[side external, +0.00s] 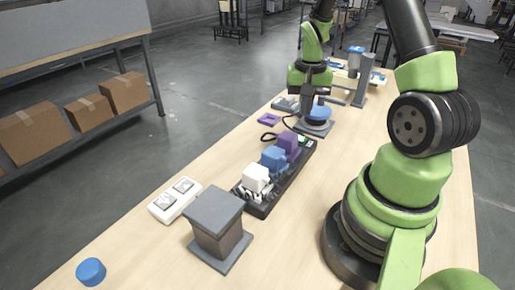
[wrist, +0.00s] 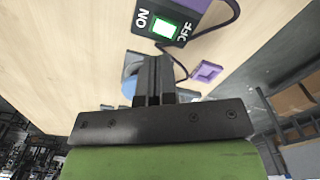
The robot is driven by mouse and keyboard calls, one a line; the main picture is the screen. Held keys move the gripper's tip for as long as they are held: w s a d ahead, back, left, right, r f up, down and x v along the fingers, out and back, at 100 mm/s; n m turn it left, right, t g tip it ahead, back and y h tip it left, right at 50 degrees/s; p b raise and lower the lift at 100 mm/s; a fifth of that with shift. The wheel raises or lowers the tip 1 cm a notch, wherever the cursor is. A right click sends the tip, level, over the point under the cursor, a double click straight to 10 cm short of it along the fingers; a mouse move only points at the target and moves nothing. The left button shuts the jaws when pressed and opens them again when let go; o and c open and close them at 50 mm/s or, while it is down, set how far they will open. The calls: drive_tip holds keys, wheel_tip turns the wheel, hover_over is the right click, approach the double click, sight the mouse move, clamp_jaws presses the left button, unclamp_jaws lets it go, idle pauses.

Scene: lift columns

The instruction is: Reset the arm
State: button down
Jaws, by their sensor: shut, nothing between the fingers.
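My gripper (side external: 305,110) points down over the far half of the table, close to a grey column (side external: 314,129) with a blue round piece (side external: 320,112) at it. The gripper's dark fingers (wrist: 153,75) are together in the wrist view, with nothing between them. Part of the blue piece (wrist: 129,88) shows behind the fingers there. Whether the fingers touch the column or the blue piece I cannot tell.
A black power strip (side external: 263,208) holds white, blue and purple plugs. Its lit switch (wrist: 166,29) shows in the wrist view. A grey column (side external: 217,228), a white switch box (side external: 175,201), a blue cylinder (side external: 91,271) and a purple piece (side external: 268,119) stand on the table.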

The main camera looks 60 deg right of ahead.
drive_tip(key=w+a+r+n+t, duration=0.2)
drive_tip(key=a+r, duration=0.4)
drive_tip(key=r, duration=0.2)
drive_tip(key=s+a+r+n+t+y, duration=0.1)
drive_tip(key=s+a+r+n+t, duration=0.1)
drive_tip(key=s+a+r, duration=0.3)
drive_tip(key=s+a+r+n+t+y, duration=0.1)
drive_tip(key=s+a+r+n+t, duration=0.2)
drive_tip(key=a, duration=0.8)
wheel_tip(320, 180, up, 4)
drive_tip(key=s, duration=0.2)
drive_tip(key=shift+s+f+n, duration=0.25)
drive_tip(key=shift+s+n, duration=0.15)
